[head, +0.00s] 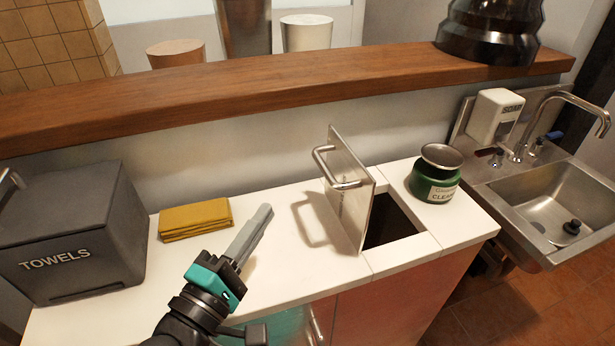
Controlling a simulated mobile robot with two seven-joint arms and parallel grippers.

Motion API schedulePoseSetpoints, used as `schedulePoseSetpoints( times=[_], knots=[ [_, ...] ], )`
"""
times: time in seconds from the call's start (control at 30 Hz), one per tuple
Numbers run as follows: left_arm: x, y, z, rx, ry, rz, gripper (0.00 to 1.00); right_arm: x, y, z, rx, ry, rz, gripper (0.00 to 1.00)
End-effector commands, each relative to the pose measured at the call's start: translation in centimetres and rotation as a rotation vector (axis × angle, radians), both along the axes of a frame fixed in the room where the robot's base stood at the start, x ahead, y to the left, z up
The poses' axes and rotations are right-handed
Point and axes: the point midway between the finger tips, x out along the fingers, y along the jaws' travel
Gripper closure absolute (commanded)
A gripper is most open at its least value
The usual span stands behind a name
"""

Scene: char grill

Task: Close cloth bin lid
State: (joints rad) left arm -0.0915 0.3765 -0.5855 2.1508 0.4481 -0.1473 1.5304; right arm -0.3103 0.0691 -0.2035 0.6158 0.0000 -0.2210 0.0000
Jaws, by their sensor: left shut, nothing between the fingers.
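The cloth bin is set into the white counter, and its square opening (391,222) shows dark inside. Its lid (353,196) stands up on edge at the left side of the opening, close to upright. A metal bar handle (337,168) is on the lid's left face. My left gripper (262,212) is shut and empty, over the counter to the left of the lid and apart from it. My right gripper is not in view.
A folded yellow cloth (195,218) and a dark grey towels box (75,235) are on the left of the counter. A green cleaner jar (434,182) stands right of the opening. A wooden ledge (270,88) runs behind; a steel sink (555,205) is at right.

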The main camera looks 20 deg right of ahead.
Motion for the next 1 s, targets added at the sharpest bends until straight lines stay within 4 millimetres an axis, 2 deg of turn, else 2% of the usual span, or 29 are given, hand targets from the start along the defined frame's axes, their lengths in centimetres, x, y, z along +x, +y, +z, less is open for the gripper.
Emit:
schedulePoseSetpoints(
  times=[0.13, 0.37, 0.63, 1.0],
  knots=[
    [2.2, -2.0, 0.5, -0.001, -0.003, 0.001, 1.0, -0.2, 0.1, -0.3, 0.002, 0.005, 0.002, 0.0],
    [5.1, -4.9, 1.0, -0.001, -0.002, -0.001, 1.0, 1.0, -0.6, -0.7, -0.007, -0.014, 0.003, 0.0],
    [5.0, -7.7, 1.5, 0.0, 0.002, 0.001, 1.0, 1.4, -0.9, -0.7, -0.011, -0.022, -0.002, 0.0],
    [5.0, -8.4, 1.6, 0.002, 0.001, 0.001, 1.0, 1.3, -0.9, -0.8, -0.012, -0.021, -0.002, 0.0]
  ],
)
